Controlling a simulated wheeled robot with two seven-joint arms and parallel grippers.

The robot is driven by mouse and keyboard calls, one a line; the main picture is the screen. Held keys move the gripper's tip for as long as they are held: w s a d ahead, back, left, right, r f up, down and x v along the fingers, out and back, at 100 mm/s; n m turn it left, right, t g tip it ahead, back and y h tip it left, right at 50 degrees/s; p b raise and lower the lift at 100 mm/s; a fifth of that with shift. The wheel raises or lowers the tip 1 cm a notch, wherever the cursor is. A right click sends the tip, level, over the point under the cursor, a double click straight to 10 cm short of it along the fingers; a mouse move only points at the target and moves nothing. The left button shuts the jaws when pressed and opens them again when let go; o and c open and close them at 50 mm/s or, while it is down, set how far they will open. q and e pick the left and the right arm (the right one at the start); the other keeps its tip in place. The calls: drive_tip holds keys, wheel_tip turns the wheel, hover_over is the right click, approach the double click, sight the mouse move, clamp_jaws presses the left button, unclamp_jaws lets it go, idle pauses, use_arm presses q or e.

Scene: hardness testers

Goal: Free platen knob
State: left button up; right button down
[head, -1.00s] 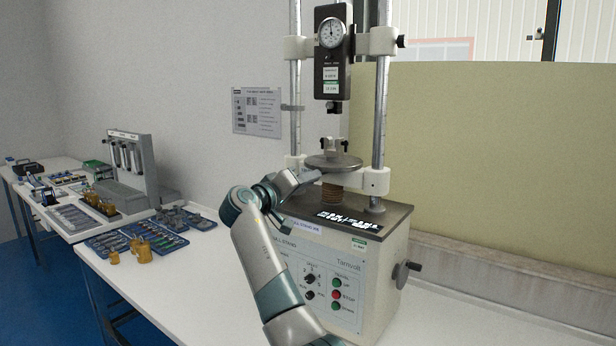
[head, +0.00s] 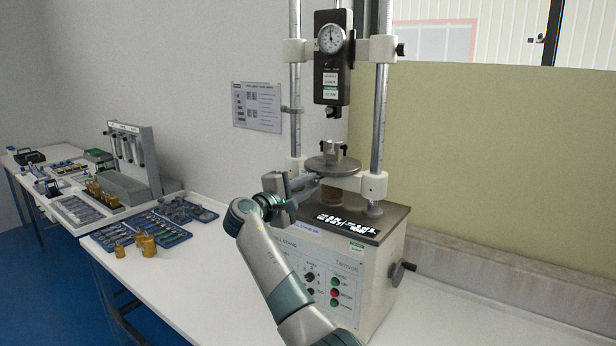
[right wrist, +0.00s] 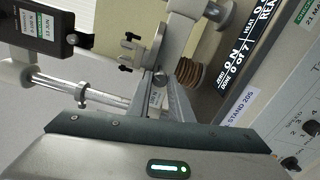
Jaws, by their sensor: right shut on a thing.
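The test stand (head: 340,270) stands on the bench with a round grey platen (head: 318,166) above its base. The platen (right wrist: 152,50) also shows in the right wrist view, beside a brown ribbed bellows (right wrist: 188,73). My right gripper (head: 308,182) is at the platen's left front edge. In the right wrist view its fingers (right wrist: 165,88) close around a small dark platen knob (right wrist: 160,78) by the platen rim. The fingers hide most of the knob, and it is too small in the head view to make out. My left gripper is out of view.
A small clamp fixture (head: 334,152) with black screws sits on the platen. Two steel columns (head: 380,110) and a gauge head (head: 331,75) rise above. A crank (head: 402,270) is on the stand's right side. Tool trays (head: 155,230) and brass weights (head: 146,245) lie on the left bench.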

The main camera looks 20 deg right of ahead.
drive_tip(key=shift+r+n+p, duration=0.25)
drive_tip(key=shift+n+p, duration=1.05)
drive_tip(key=shift+n, duration=0.4)
drive_tip(key=c, duration=1.6)
unclamp_jaws()
drive_tip(key=shift+w+f, duration=0.1)
drive_tip(key=shift+f, duration=0.1)
